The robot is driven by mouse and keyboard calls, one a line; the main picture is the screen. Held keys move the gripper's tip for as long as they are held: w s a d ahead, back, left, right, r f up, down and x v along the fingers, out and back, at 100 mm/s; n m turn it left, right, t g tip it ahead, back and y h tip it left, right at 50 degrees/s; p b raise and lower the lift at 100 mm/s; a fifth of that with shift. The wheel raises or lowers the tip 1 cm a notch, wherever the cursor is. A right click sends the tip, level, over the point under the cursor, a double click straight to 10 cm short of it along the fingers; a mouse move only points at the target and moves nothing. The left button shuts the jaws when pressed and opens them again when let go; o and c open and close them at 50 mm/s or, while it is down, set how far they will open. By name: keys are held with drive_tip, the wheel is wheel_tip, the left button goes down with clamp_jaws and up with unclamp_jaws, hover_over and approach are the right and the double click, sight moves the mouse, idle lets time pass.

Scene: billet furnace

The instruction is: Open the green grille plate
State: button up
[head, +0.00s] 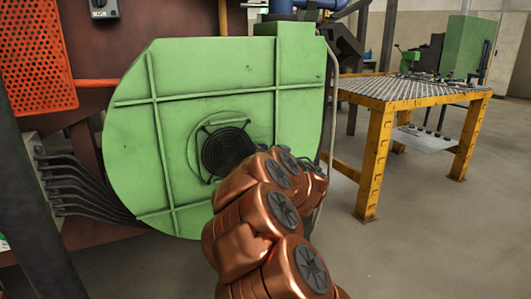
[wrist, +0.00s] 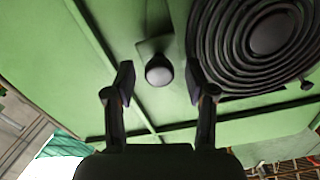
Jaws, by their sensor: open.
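The green plate (head: 225,105) is the large, ribbed front of a round housing in the middle of the head view. A round black grille (head: 226,150) sits in it, and it fills the upper right of the wrist view (wrist: 268,35). A dark knob with a pale grey end (wrist: 159,70) stands out from the green surface beside the grille. My gripper (wrist: 159,82) is open, with one finger on each side of the knob in the picture. I cannot tell whether a finger touches it. In the head view my arm hides the gripper and the knob.
A yellow table (head: 376,102) with a slatted top stands to the right. An orange perforated panel (head: 35,55) is at upper left, with black cables (head: 75,185) below it. The grey floor (head: 420,245) at right front is clear.

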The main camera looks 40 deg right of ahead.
drive_tip(key=shift+c, duration=0.2)
clamp_jaws()
idle(0.4)
